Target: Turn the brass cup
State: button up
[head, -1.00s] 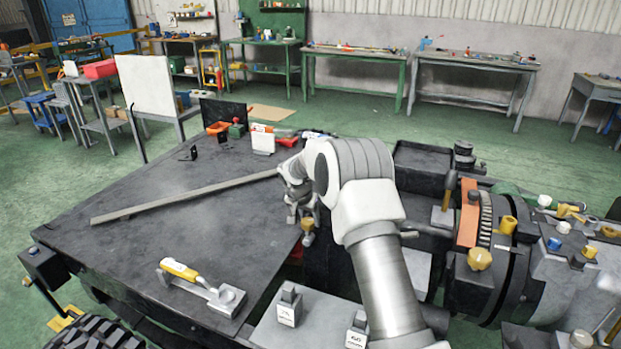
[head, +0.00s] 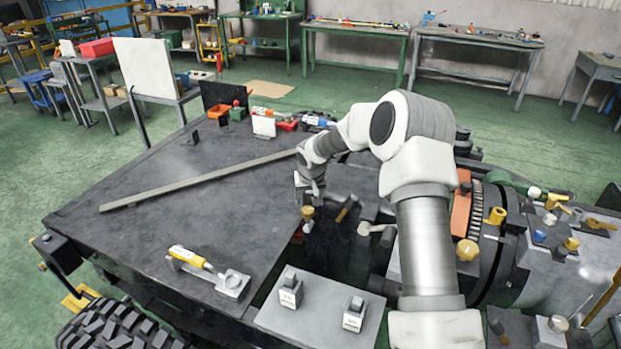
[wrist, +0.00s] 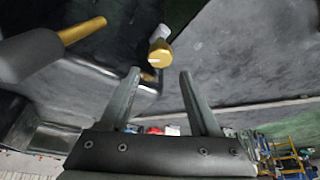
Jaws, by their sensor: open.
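A small brass cup (head: 307,212) shows just below my gripper (head: 310,190) at the right edge of the dark tabletop in the head view. In the wrist view the brass cup (wrist: 159,54) has a pale mark across its face and a whitish piece behind it. It lies just beyond the fingertips, roughly in line with the gap between them. My gripper (wrist: 160,76) is open and empty, its two fingers apart. No contact between the fingers and the cup shows. In the head view the fingers are too small to make out clearly.
A long grey bar (head: 200,180) lies across the tabletop. A yellow-handled tool (head: 205,270) lies at the front. Brass-fitted machinery (head: 467,250) crowds the right.

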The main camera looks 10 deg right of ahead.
jog(key=v, duration=1)
jog(key=shift+r, duration=0.3)
jog(key=shift+o, duration=0.4)
